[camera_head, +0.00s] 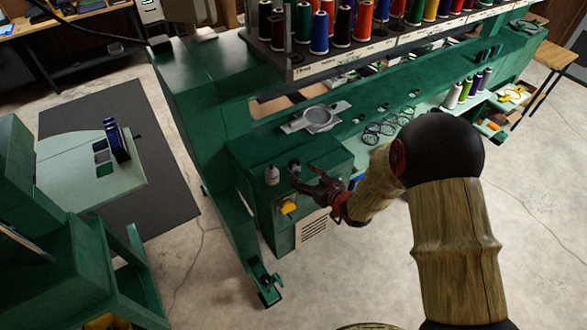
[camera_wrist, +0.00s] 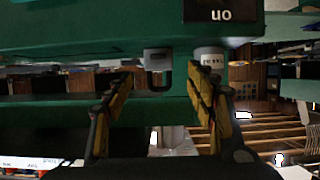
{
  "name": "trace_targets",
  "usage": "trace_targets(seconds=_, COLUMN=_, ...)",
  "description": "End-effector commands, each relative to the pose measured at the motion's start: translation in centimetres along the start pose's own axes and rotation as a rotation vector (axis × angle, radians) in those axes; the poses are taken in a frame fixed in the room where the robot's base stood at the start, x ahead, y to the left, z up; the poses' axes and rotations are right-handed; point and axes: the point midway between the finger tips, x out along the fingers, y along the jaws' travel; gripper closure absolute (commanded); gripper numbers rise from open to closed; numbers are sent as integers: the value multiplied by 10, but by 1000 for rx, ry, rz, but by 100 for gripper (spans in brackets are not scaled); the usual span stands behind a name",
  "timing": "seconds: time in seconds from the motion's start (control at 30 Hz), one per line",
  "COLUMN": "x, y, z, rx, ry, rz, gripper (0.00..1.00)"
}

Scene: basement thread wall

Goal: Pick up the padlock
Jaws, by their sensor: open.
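The padlock (camera_wrist: 157,62) is small and grey with a dark U-shaped shackle. The wrist view appears upside down, so the padlock seems to stand shackle up on the green cabinet. In the head view it is a small dark shape (camera_head: 294,164) on the cabinet top, partly hidden by my gripper (camera_head: 303,178). In the wrist view my gripper (camera_wrist: 160,76) is open, with its yellow-padded fingers on either side of the padlock's line. The padlock shows between the fingertips, and nothing is held. I cannot tell the remaining depth gap.
A white bottle (camera_head: 272,175) stands close beside the padlock; it also shows in the wrist view (camera_wrist: 209,62), near one fingertip. The green cabinet (camera_head: 245,158) carries both. A metal hoop (camera_head: 318,119) lies behind. Thread spools (camera_head: 341,27) line the rack above.

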Motion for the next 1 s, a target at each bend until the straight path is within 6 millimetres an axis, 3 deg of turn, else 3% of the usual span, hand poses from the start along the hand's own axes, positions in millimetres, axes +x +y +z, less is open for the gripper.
trace_targets(seconds=0.43, x=50, y=1, z=-2, rx=0, ry=-1, rz=1, gripper=44)
trace_targets(seconds=0.73, x=53, y=1, z=-2, rx=0, ry=-2, rz=2, gripper=44)
trace_targets(seconds=1.0, x=53, y=1, z=-2, rx=0, ry=-2, rz=2, gripper=60)
